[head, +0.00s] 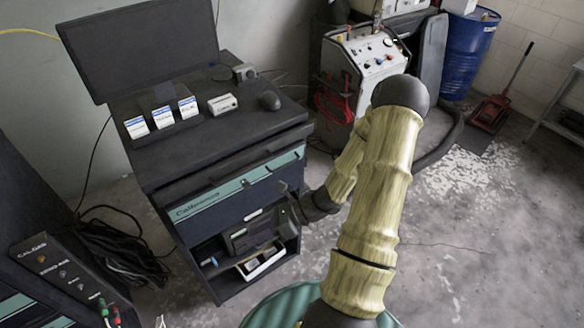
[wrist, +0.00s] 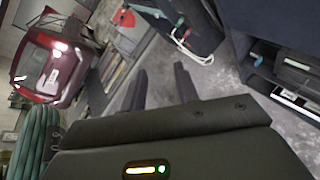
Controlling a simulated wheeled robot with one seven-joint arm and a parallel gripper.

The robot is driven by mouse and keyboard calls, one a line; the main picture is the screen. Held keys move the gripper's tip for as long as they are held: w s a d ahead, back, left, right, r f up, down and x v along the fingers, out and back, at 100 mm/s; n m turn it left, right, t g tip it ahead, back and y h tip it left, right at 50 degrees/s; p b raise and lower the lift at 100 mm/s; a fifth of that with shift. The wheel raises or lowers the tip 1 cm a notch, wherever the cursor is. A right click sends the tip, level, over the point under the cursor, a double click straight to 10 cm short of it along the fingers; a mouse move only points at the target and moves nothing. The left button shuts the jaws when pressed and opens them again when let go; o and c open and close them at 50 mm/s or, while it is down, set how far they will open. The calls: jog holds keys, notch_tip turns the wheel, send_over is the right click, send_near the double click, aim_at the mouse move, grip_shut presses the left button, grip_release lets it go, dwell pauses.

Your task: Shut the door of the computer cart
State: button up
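The computer cart (head: 235,137) stands left of centre in the head view, with a monitor on top and teal-striped drawer fronts. Its lower compartment (head: 212,262) is open, showing a shelf and dark and white devices inside. It also shows at the right edge of the wrist view (wrist: 262,88). I cannot make out the door panel clearly in either view. My gripper (head: 288,200) is in front of the cart, near the right side of the lower compartment. In the wrist view its two fingers (wrist: 161,70) stand apart with nothing between them. Whether it touches the cart cannot be told.
A dark gas box (head: 62,272) with coloured connectors stands at the lower left, near coiled black cables (head: 122,245). A wheeled machine (head: 375,55) with a red hose is behind my arm. A blue drum (head: 468,50) and red jack (head: 490,113) stand farther back. Floor at right is clear.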

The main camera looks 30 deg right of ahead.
jog(key=s+r+n+g+h, duration=0.3)
jog(key=s+n+g+h, duration=0.3)
jog(key=n, duration=0.8)
notch_tip(320, 180, up, 9)
jog(key=w+n+t+h+b, duration=0.1)
jog(key=n+t+h, duration=0.4)
jog(key=n, duration=0.8)
jog(key=shift+w+a+r+h+b, duration=0.2)
jog(key=shift+w+a+h+b, duration=0.2)
jog(key=shift+w+h, duration=0.5)
jog(key=shift+w, duration=0.1)
jog(key=shift+a, duration=0.1)
